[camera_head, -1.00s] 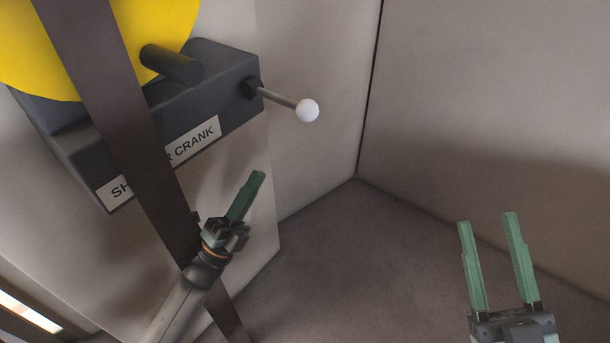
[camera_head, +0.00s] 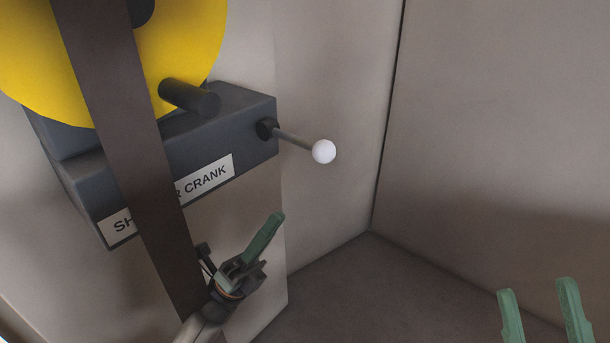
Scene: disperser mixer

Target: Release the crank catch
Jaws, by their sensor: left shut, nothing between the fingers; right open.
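A dark grey crank housing (camera_head: 245,115) carries a label, partly hidden, that reads "CRANK" at its end. A thin lever with a white ball knob (camera_head: 324,151) sticks out from its right end, slanting down to the right. I cannot tell which part is the catch. A yellow wheel (camera_head: 200,50) with a dark cylindrical handle (camera_head: 190,97) sits above the housing. My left gripper (camera_head: 276,220) is shut and empty, below the housing and lower left of the knob, apart from both. My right gripper (camera_head: 536,290) is open and empty at the bottom right, far from the lever.
A dark vertical bar (camera_head: 135,150) crosses in front of the wheel and housing, close to my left gripper. Pale walls (camera_head: 500,120) meet in a corner behind the knob. The space between the knob and my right gripper is clear.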

